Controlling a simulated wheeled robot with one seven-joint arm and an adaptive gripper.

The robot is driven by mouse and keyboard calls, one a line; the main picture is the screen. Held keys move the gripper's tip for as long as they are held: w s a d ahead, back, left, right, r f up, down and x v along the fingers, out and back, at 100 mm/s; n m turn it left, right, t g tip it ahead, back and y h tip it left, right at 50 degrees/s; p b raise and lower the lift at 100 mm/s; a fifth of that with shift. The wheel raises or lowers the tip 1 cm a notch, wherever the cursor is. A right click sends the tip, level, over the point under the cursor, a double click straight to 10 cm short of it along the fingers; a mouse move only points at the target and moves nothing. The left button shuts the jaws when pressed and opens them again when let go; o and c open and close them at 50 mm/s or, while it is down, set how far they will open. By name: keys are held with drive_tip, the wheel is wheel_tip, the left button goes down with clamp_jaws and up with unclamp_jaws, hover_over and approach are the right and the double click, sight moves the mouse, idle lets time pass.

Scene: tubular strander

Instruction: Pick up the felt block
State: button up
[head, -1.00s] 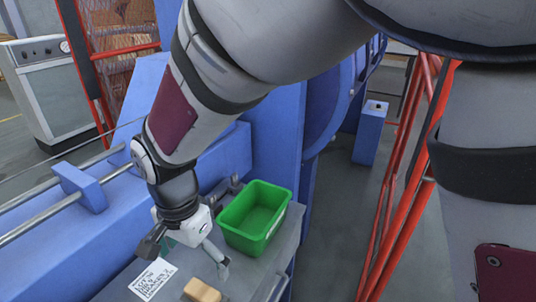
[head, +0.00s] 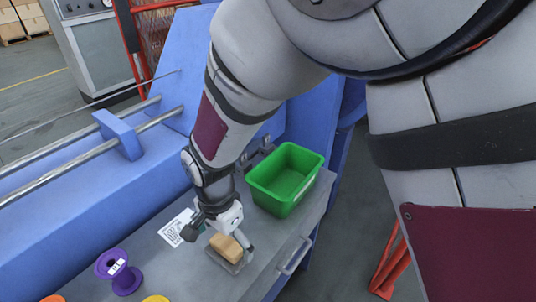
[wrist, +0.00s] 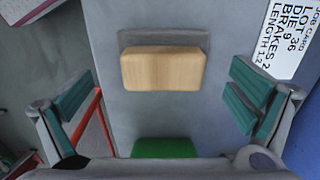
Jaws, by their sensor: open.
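The felt block (head: 225,247) is a light tan rectangular block. It sits on a thin grey plate (head: 234,267) on the grey bench top. In the wrist view the block (wrist: 163,69) lies near the upper middle, with a darker grey strip of the plate showing beyond it. My gripper (head: 220,242) points down over the block, its fingers spread to either side. In the wrist view my gripper (wrist: 160,100) shows teal pads wide apart, and the block lies centred between them sideways, untouched. The pads are empty.
A green bin (head: 287,180) stands on the bench behind the block. A job card (head: 177,228) lies to its left. A purple spool (head: 118,272) and yellow and orange items stand at the front left. Blue machinery with metal rods (head: 85,155) borders the bench.

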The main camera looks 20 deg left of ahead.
sight(226, 243)
drive_tip(key=f, duration=0.4)
drive_tip(key=shift+w+a+b, duration=0.1)
drive_tip(key=shift+w+b, duration=0.1)
drive_tip(key=shift+b, duration=0.2)
drive_tip(key=shift+c, duration=0.2)
drive_tip(key=c, duration=1.1)
drive_tip(key=shift+o, duration=0.2)
drive_tip(key=shift+r, duration=0.1)
wheel_tip(226, 243, up, 4)
drive_tip(key=p, duration=0.3)
drive_tip(key=shift+s, duration=0.15)
drive_tip(key=s+d+p, duration=0.6)
drive_tip(key=s+d, duration=0.3)
drive_tip(key=s, duration=0.3)
drive_tip(key=shift+s+d+r, duration=0.2)
drive_tip(key=shift+d+r, duration=0.2)
drive_tip(key=shift+r, duration=0.05)
